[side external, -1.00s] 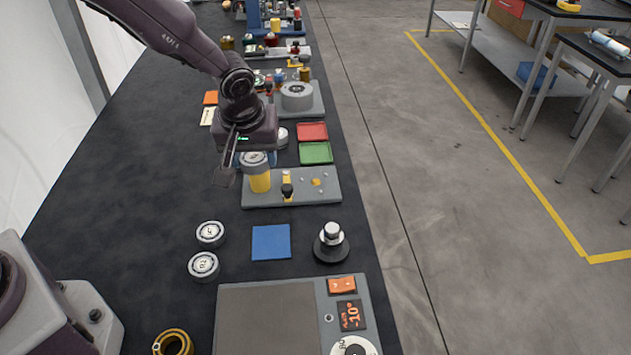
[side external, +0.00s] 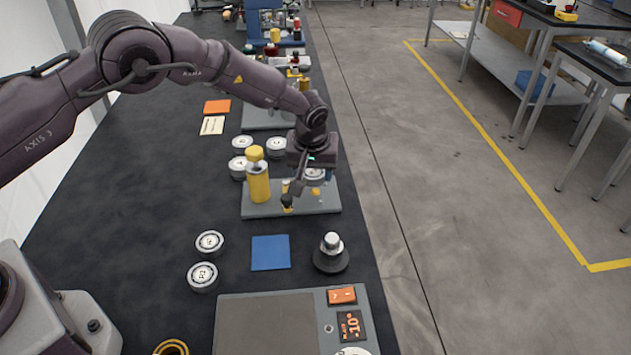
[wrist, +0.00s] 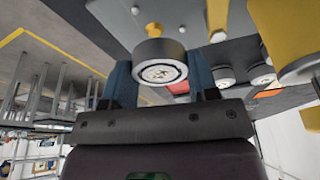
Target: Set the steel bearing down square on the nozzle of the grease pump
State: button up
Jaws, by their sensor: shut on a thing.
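My gripper (wrist: 160,82) is shut on the steel bearing (wrist: 160,72), a short grey ring with a pale face, between its two blue fingers. In the side view the bearing (side external: 315,174) is over the right end of the grease pump's grey base plate (side external: 268,209). A small yellow fitting (side external: 316,191) shows just below it, and in the wrist view a yellow piece (wrist: 153,30) shows just past its rim. I cannot tell whether they touch or whether this is the nozzle. The pump's yellow cylinder (side external: 258,187) with a knob stands at the plate's left.
A black-and-yellow fitting (side external: 287,198) stands mid-plate, close to my finger. Several loose bearings lie behind the plate, and two more (side external: 210,243) lie in front. A blue pad (side external: 270,252), a black-based steel post (side external: 331,254) and a scale (side external: 270,320) are nearer.

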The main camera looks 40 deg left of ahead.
aim_at(316, 193)
jog(key=shift+w+f, duration=0.25)
jog(key=shift+f, duration=0.05)
jog(key=shift+s+d+x, duration=0.1)
jog(key=shift+x, duration=0.7)
jog(key=shift+s+d+x, duration=0.1)
jog(key=shift+d+x, duration=0.05)
jog(key=shift+x, duration=0.6)
jog(key=shift+f, duration=0.2)
jog(key=o, duration=0.7)
jog(key=shift+o, duration=0.2)
jog(key=shift+r, duration=0.1)
jog(key=v, duration=1.2)
